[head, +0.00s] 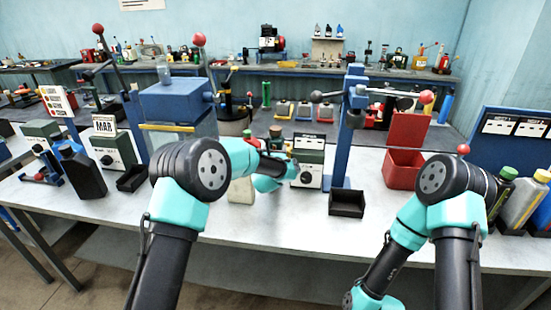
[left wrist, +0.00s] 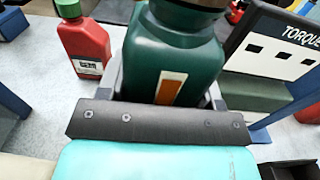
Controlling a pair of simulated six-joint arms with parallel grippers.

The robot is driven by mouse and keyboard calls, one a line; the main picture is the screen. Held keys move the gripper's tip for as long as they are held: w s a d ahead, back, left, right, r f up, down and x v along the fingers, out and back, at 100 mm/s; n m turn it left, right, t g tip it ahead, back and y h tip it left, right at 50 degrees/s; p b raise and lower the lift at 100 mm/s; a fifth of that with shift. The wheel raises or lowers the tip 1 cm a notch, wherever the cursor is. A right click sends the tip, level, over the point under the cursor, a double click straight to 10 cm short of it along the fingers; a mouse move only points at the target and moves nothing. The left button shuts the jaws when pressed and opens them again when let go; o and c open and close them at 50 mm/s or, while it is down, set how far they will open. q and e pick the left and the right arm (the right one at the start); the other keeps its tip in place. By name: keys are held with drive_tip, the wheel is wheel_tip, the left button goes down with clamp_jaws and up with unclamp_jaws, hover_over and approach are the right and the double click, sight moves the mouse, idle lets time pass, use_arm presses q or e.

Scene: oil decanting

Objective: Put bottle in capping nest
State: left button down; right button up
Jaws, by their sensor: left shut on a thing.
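My left gripper (left wrist: 164,88) is shut on a dark green bottle (left wrist: 172,55) with a dark cap and a tan and orange label strip. The bottle fills the middle of the left wrist view, and its base is hidden behind the gripper. In the head view my left gripper (head: 278,165) is over the bench, just left of the torque box (head: 309,165), and largely hides the bottle. A blue press (head: 347,130) with ball-ended levers stands right of that box. I cannot tell which fixture is the capping nest. My right gripper is out of view; only its arm shows.
A red bottle with a green cap (left wrist: 83,40) stands left of the held bottle. A black tray (head: 347,203) lies at the bench's front edge, with a red bin (head: 404,168) to its right. A black jug (head: 82,172) stands at left. Some front bench surface is clear.

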use_arm(q)
drive_tip(key=shift+w+r, duration=0.1)
drive_tip(key=shift+r, duration=0.05)
drive_tip(key=shift+w+f, duration=0.15)
drive_tip(key=shift+f, duration=0.75)
drive_tip(key=shift+w+f, duration=0.1)
drive_tip(key=shift+f, duration=0.75)
drive_tip(key=shift+c, duration=1.4)
unclamp_jaws()
drive_tip(key=shift+f, duration=0.25)
drive_tip(key=shift+r, duration=0.15)
drive_tip(key=s+a, duration=0.1)
drive_tip(key=s, duration=1.1)
drive_tip(key=shift+a, duration=0.4)
